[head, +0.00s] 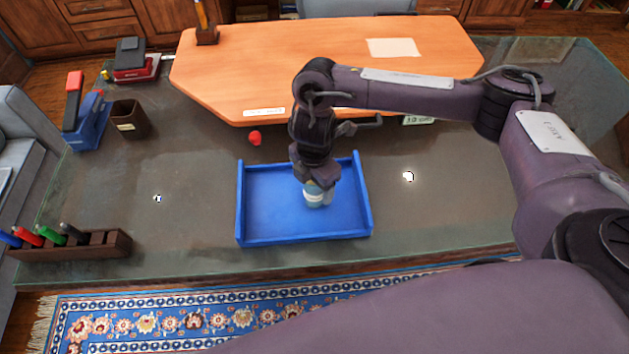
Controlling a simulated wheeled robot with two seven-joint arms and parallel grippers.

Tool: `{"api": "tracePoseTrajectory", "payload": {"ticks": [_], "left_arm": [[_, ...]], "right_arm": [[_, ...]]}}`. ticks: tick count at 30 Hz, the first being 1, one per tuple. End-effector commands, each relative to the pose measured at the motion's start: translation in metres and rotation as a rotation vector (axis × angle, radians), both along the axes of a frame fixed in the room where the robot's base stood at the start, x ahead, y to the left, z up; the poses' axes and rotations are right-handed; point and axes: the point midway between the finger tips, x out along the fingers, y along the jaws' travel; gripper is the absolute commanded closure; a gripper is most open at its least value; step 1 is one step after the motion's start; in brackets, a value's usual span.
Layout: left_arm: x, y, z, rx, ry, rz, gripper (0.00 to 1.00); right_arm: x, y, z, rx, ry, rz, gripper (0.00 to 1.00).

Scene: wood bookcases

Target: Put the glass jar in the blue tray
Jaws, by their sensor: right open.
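The blue tray (268,230) lies on the dark glass-topped desk, near its front edge. The glass jar (314,197), pale with a light blue tint, is inside the tray, right of its middle. My right gripper (317,184) points down from above and is right at the jar. It is open, and its fingers and wrist hide the upper part of the jar. I cannot tell whether the fingers touch the jar. My left gripper is not in view.
A small red object (255,138) lies behind the tray. A marker holder (85,246), a brown cup (130,119) and a blue stapler-like thing (88,120) stand at the left. An orange raised board (250,70) spans the back. The glass either side of the tray is mostly clear.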

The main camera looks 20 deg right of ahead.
Motion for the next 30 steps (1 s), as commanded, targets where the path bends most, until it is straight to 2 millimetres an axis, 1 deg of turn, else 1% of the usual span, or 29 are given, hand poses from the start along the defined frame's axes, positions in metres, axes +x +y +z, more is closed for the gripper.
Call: {"api": "tracePoseTrajectory", "payload": {"ticks": [2, 5, 8, 16, 21, 25, 30], "left_arm": [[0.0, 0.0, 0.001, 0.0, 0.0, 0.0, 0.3], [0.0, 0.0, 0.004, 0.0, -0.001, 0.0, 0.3], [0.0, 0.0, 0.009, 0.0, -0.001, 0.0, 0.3], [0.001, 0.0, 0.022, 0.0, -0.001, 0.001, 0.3], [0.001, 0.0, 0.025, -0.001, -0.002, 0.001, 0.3], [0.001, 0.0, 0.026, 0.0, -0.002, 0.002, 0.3], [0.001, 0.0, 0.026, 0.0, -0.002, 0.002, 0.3]], "right_arm": [[0.0, 0.0, 0.002, 0.0, -0.001, 0.0, 0.31], [0.001, 0.0, 0.01, 0.0, -0.003, 0.001, 0.31], [0.002, 0.0, 0.026, -0.001, -0.007, 0.002, 0.31], [0.002, 0.0, 0.082, -0.002, -0.007, 0.002, 0.31], [0.001, 0.0, 0.108, -0.001, -0.004, 0.002, 0.31], [0.001, 0.0, 0.119, 0.0, -0.002, 0.0, 0.31], [0.0, 0.0, 0.124, 0.0, -0.001, 0.0, 0.31]]}}
